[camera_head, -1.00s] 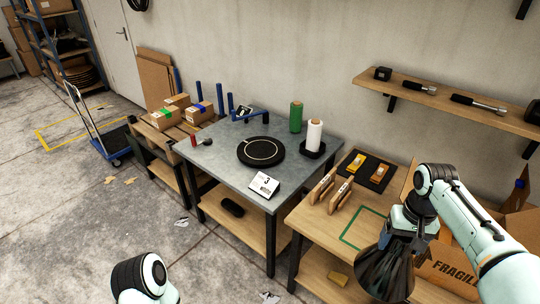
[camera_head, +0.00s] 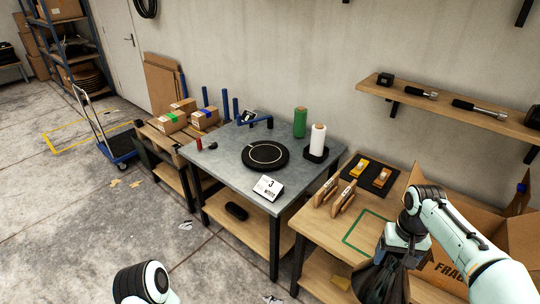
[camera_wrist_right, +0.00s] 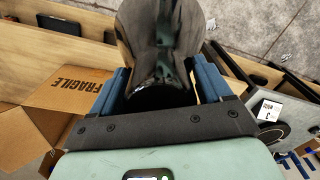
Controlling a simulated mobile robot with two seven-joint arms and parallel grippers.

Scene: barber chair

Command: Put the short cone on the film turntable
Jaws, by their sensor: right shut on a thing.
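The film turntable (camera_head: 282,163) is a round black disc with a pale ring on top, on the grey-topped table. My right gripper (camera_head: 392,258) is shut on a dark, glossy, cone-shaped thing, which I take to be the short cone (camera_head: 380,284). It hangs below the gripper, beside the wooden bench's front, well to the right of the turntable and apart from it. In the right wrist view the cone (camera_wrist_right: 160,45) sits between the two blue fingers, and its far end is cut off. My left gripper is out of view.
The grey table (camera_head: 222,157) also bears a white card marked 3 (camera_head: 268,187), a green roll (camera_head: 300,122) and a white roll (camera_head: 317,139). The wooden bench (camera_head: 325,228) holds wooden tools and a black mat. An open cardboard box (camera_head: 447,268) stands behind my right arm.

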